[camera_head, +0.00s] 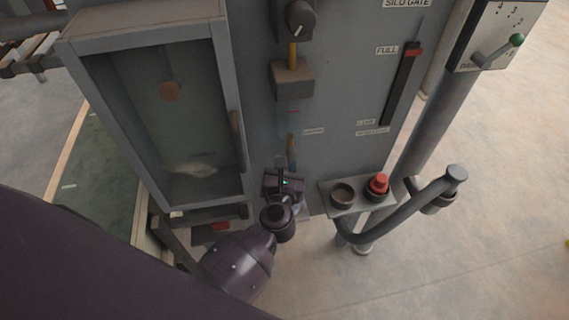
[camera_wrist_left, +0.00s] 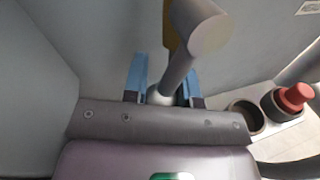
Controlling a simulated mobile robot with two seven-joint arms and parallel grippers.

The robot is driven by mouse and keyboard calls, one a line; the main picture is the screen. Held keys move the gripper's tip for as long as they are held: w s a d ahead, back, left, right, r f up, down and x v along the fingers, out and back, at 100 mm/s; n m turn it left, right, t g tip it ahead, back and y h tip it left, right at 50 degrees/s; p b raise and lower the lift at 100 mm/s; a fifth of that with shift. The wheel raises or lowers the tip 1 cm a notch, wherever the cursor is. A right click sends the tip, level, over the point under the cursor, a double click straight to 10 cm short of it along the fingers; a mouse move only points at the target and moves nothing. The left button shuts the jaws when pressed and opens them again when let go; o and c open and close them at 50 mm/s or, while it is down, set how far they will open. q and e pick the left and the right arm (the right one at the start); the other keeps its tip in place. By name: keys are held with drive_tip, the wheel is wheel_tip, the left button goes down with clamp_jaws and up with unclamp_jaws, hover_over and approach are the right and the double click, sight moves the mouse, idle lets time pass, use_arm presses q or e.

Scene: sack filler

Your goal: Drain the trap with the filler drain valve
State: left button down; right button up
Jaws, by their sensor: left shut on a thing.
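The trap (camera_head: 290,120) is a clear bluish bowl with a red mark, under a grey block on the panel. My left gripper (camera_head: 290,168) is just below it, close to the panel. In the left wrist view, my left gripper's blue fingers (camera_wrist_left: 165,78) are shut on a grey drain valve handle (camera_wrist_left: 198,28). The handle has a rounded end and slants between the fingers. In the head view my gripper and wrist hide most of the valve. Whether the valve is open cannot be told. My right gripper is not in view.
A framed cabinet with a window (camera_head: 190,120) stands left of the trap. A small shelf (camera_head: 361,197) on the right carries a dark cup (camera_head: 342,195) and a red button (camera_head: 378,185). A bent grey tube (camera_head: 405,215) sticks out beside it. Open floor lies right.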

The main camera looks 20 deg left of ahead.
use_arm(q)
drive_tip(key=c, duration=0.9)
unclamp_jaws()
drive_tip(key=v, duration=1)
drive_tip(key=shift+s, duration=0.4)
drive_tip(key=shift+d+r, duration=0.1)
drive_tip(key=shift+d, duration=0.05)
